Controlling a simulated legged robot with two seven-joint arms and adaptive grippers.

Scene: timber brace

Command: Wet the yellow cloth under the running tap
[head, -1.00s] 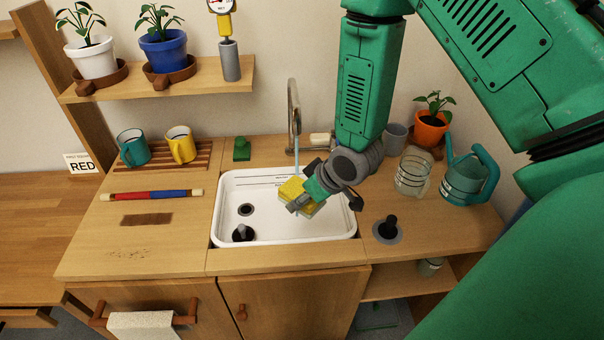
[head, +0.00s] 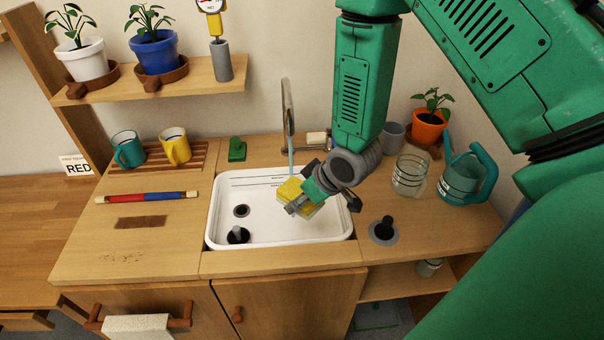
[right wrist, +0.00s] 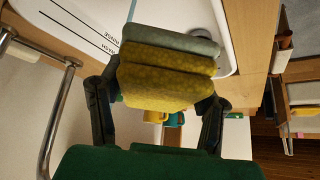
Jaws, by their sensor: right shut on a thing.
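My right gripper (head: 318,196) reaches over the right half of the white sink (head: 265,236) and is shut on the yellow cloth (head: 289,190). The cloth is folded, with a grey-green layer along one side. In the right wrist view the cloth (right wrist: 165,80) sits between the two dark fingers. The tap (head: 288,112) stands behind the sink, and a thin blue stream of water (head: 291,164) falls from it to the cloth's upper part. The stream also shows in the right wrist view (right wrist: 131,12). My left gripper is not in view.
To the right stand a glass jar (head: 410,175) and a teal watering can (head: 462,180). Mugs (head: 175,147) stand on a rack at the left. The front left counter is mostly clear.

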